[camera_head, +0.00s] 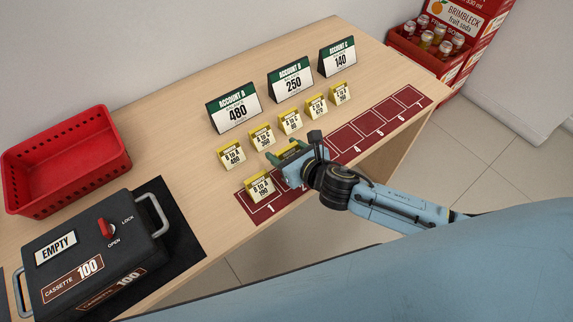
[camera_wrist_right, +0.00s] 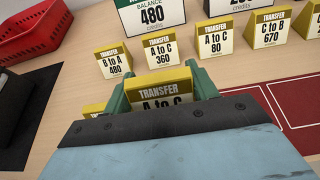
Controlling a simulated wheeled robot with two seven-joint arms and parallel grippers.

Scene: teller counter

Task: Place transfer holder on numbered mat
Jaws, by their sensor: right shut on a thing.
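The numbered mat (camera_head: 376,124) is a dark red strip with white outlined spaces along the counter's front edge. A yellow transfer holder reading B to A 190 (camera_head: 260,187) stands on space 1. My right gripper (camera_head: 286,153) is near the mat's left part, just right of that holder. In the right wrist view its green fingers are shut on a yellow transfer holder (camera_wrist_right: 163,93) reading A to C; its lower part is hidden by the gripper. I cannot tell whether it touches the counter. My left gripper is not in view.
Several other transfer holders (camera_head: 262,137) stand in a row behind the mat, close to my right gripper. Account signs (camera_head: 234,108) stand behind them. A red basket (camera_head: 66,187) and a black cassette (camera_head: 95,260) are at left. The mat's right spaces are bare.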

